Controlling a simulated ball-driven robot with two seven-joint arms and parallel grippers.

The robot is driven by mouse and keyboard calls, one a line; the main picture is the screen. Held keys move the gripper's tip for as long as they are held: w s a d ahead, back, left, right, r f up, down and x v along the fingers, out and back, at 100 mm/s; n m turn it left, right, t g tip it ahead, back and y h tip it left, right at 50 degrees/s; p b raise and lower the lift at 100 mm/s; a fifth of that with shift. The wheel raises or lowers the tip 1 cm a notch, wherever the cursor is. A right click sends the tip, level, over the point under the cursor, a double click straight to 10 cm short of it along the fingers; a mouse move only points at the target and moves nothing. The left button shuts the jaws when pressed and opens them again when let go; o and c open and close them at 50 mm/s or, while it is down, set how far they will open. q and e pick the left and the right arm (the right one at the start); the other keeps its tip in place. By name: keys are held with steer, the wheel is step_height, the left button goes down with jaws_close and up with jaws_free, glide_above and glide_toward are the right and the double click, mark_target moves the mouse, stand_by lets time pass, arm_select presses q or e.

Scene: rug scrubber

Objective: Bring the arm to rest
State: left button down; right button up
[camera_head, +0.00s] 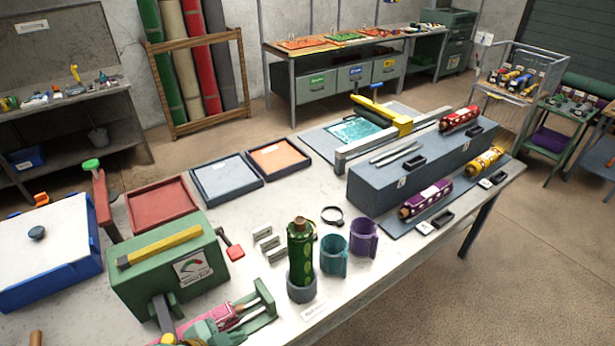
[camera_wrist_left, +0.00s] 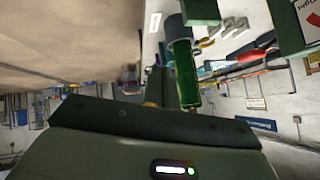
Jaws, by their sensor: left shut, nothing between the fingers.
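My left gripper (camera_wrist_left: 150,122) shows in the left wrist view as a dark green body with a small lit indicator, filling the lower part. Its fingers look shut and I see nothing held. In the head view, its place at the bottom edge is hard to make out. A dark green patterned roll (camera_head: 300,240) stands upright in a grey cup (camera_head: 301,288) near the bench front. The roll also shows in the left wrist view (camera_wrist_left: 185,75), apart from the gripper. My right gripper is not in view.
A green machine (camera_head: 140,275) and a pink roll (camera_head: 205,329) are at the lower left. Teal (camera_head: 334,258) and purple (camera_head: 364,238) cups stand right of the green roll. A grey box (camera_head: 390,185) lies farther back. The front right bench edge is clear.

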arm_select(q)
steer(key=s+a+r+n+y, duration=0.3)
steer(key=s+a+r+y, duration=0.15)
steer(key=a+r, duration=0.2)
steer(key=s+a+r+n+y, duration=0.2)
steer(key=s+a+r+y, duration=0.1)
steer(key=a+r+y, duration=0.4)
steer(key=s+d+f+n+g+h+b, duration=0.15)
steer(key=f+b, duration=0.45)
steer(key=f, duration=1.4)
steer(key=s+d+f+m+g+h+b, duration=0.15)
steer(key=f+b, duration=0.45)
steer(key=f, duration=1.4)
steer(key=s+f+n+g+h+b, duration=0.1)
steer(key=s+f+b, duration=0.4)
steer(key=s+f, duration=0.5)
steer(key=s+f+n+g+h+b, duration=0.1)
steer(key=s+f+n+g+b, duration=0.1)
steer(key=s+f+b, duration=0.4)
steer(key=s+f, duration=0.5)
steer(key=f, duration=0.5)
steer(key=shift+f+n, duration=0.4)
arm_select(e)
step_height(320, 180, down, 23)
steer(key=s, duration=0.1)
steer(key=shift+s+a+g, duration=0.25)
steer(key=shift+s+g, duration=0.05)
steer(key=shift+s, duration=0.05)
